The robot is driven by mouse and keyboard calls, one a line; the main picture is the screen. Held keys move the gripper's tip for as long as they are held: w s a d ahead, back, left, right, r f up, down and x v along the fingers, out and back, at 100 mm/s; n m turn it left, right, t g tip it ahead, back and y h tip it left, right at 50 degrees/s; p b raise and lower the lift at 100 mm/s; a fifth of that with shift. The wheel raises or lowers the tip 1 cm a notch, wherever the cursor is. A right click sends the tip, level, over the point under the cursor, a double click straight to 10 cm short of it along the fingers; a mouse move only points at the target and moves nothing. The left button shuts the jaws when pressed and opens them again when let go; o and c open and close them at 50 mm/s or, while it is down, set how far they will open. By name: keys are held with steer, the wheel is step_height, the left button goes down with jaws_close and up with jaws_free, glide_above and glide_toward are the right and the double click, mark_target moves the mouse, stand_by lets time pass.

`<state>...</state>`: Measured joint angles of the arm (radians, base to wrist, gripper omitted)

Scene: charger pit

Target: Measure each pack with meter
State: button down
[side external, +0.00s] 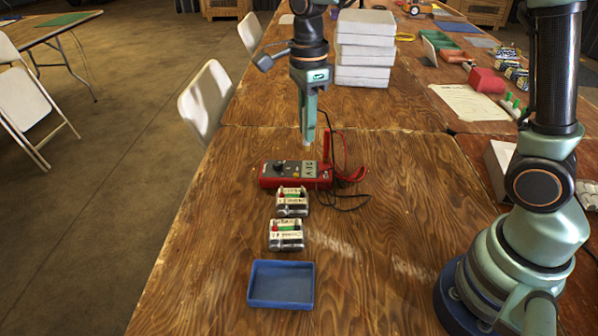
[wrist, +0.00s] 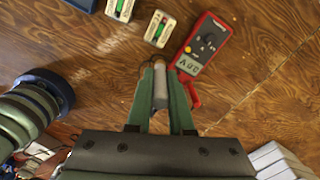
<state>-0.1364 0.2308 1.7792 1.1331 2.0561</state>
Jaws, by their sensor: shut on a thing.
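My gripper (side external: 308,140) is above the wooden table, just behind the red meter (side external: 272,182). Two packs with grey cells and white labels, the nearer pack (side external: 286,236) and the farther pack (side external: 292,202), sit in front of the meter.
A blue tray (side external: 282,304) is at the table's near end and looks empty. White boxes (side external: 364,50) are stacked behind the meter. Paper (side external: 468,101), a red block (side external: 487,80) and other items lie to the far right. The table left of the packs is clear.

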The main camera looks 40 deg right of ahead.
steer(key=shift+s+a+f, duration=0.1)
steer(key=shift+a+f, duration=0.2)
steer(key=shift+f, duration=1)
steer(key=shift+s+a+f, duration=0.15)
steer(key=shift+a+f, duration=0.1)
steer(key=shift+f, duration=1.1)
steer(key=shift+s+a+f, duration=0.1)
steer(key=shift+a+f, duration=0.2)
steer(key=shift+f, duration=1)
steer(key=shift+f, duration=0.9)
steer(key=shift+c, duration=2.1)
jaws_free()
steer(key=shift+r, duration=0.1)
step_height(320, 180, up, 7)
steer(key=shift+r, duration=0.2)
